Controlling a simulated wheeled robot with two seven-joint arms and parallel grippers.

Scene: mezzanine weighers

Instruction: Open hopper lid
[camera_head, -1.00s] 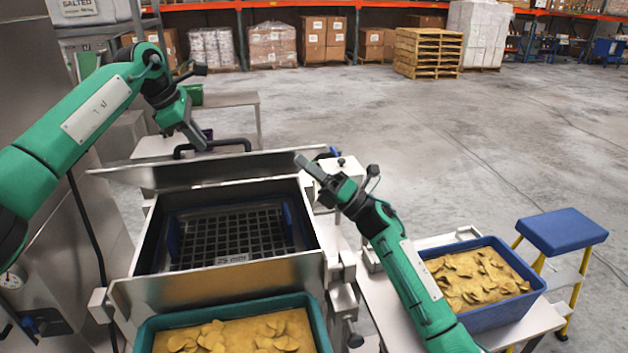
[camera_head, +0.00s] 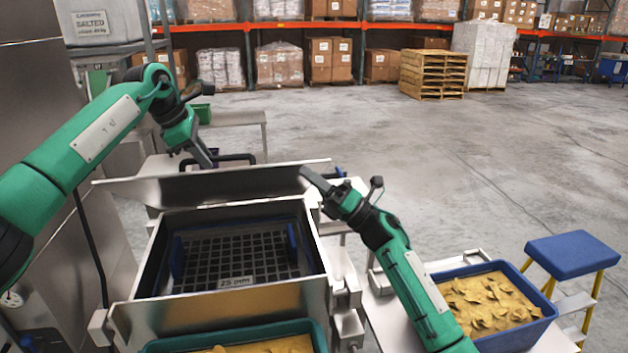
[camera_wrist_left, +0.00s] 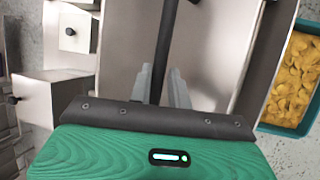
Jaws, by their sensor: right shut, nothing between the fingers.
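The hopper (camera_head: 160,255) is an open steel box with a dark grid inside, marked 25 mm. Its steel lid (camera_head: 225,186) stands raised and tilted along the far rim, leaving the grid uncovered. A black bar handle (camera_head: 236,158) is on the lid's far side. My left gripper (camera_head: 207,160) is at this handle, its tips partly hidden behind the lid. In the left wrist view, the dark handle bar (camera_wrist_left: 167,40) passes between the left gripper's grey fingers (camera_wrist_left: 163,88), which look closed on it. My right gripper (camera_head: 308,174) is shut and empty near the lid's right end.
A teal tub (camera_head: 165,346) of chips stands before the hopper. A blue tub (camera_head: 540,304) of chips sits on a bench at right, beside a blue-topped step stool (camera_head: 572,253). Pallets (camera_head: 433,75) and shelving stand far back; the floor between is clear.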

